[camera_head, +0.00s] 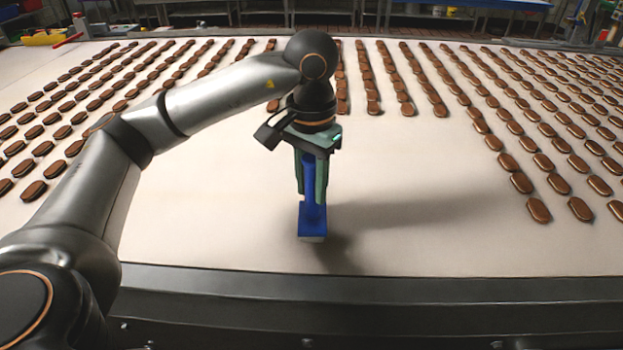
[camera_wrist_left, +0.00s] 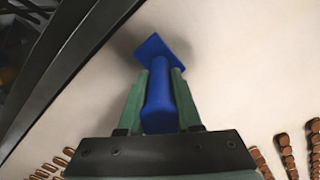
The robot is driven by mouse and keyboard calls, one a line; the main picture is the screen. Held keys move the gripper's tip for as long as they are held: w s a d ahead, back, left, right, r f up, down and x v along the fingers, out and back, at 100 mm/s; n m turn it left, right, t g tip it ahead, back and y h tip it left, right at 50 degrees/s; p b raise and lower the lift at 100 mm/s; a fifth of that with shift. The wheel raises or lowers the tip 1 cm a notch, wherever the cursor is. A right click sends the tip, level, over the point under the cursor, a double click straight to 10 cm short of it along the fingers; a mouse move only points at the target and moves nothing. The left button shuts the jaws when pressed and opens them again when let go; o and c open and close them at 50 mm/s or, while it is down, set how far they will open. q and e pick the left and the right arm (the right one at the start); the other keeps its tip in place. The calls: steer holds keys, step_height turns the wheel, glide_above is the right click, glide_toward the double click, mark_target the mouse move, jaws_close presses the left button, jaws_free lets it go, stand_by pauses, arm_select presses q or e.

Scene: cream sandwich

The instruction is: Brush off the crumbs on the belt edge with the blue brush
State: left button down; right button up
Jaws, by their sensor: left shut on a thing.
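The blue brush (camera_head: 312,218) is held upright, its pale bristles pointing down, just above or touching the cream belt (camera_head: 420,250) near its front edge. I cannot tell whether the bristles touch. My left gripper (camera_head: 313,190) is shut on the brush handle. The left wrist view shows the blue handle (camera_wrist_left: 159,105) between the two green fingers (camera_wrist_left: 157,88), with the brush head (camera_wrist_left: 163,47) beyond them. No crumbs can be made out on the belt edge. My right gripper is not in view.
Rows of brown biscuits (camera_head: 539,210) lie on the belt at left, behind and right. The belt around the brush is clear. A dark metal rail (camera_head: 400,290) runs along the front. A blue table (camera_head: 490,4) stands in the far background.

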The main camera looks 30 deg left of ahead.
arm_select(q)
steer(key=shift+f, duration=0.1)
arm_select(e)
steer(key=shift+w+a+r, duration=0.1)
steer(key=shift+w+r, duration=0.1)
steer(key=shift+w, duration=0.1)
arm_select(q)
steer(key=shift+f+b, duration=0.95)
steer(key=shift+f, duration=0.05)
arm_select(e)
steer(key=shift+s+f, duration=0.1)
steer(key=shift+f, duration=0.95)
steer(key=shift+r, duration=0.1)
arm_select(q)
steer(key=shift+w+d, duration=0.65)
steer(key=shift+d, duration=0.3)
steer(key=shift+s+a+b, duration=0.5)
steer(key=shift+s+a, duration=0.1)
steer(key=shift+a, duration=0.35)
steer(key=shift+w+d, duration=0.5)
steer(key=shift+d, duration=0.4)
steer(key=shift+w+d, duration=0.5)
steer(key=shift+d, duration=0.35)
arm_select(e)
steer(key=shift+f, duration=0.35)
arm_select(q)
steer(key=shift+p, duration=0.35)
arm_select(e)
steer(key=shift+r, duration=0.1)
